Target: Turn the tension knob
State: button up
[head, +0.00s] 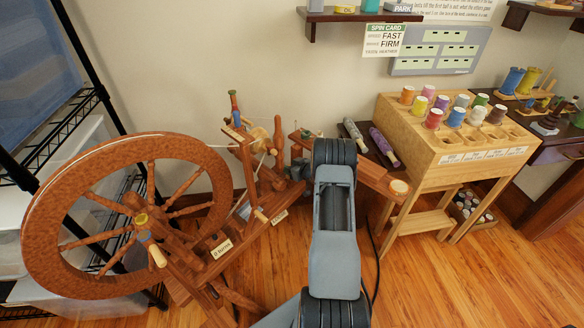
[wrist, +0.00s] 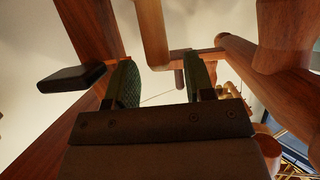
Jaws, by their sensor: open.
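The wooden spinning wheel (head: 48,240) stands at the left in the head view, with its upright flyer post (head: 249,165) near the middle. A turned handle (head: 152,248) with a blue band is at the wheel hub, and a small pale-tipped peg (head: 261,215) is low on the post. I cannot tell which part is the tension knob. My gripper (wrist: 162,82) is open in the wrist view, its two green-padded fingers apart with nothing held. A wooden bar and a short dark peg (wrist: 179,78) show beyond the fingers. In the head view my arm largely hides the gripper.
A black block (wrist: 72,78) is close left of the fingers, and a thick wooden post (wrist: 152,35) hangs ahead. A spool rack (head: 460,155) stands at the right. A black wire shelf (head: 50,140) is behind the wheel. Open floor (head: 470,285) lies at the front right.

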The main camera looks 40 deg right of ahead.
grip_shut()
jog(key=shift+a+m+h+b, duration=0.15)
jog(key=shift+m+h+b, duration=0.8)
jog(key=shift+h, duration=0.25)
jog(key=shift+m+h, duration=0.45)
jog(key=shift+h, duration=0.15)
grip_release()
jog(key=p+v, duration=0.2)
jog(key=v, duration=1.2)
jog(key=shift+p, duration=0.35)
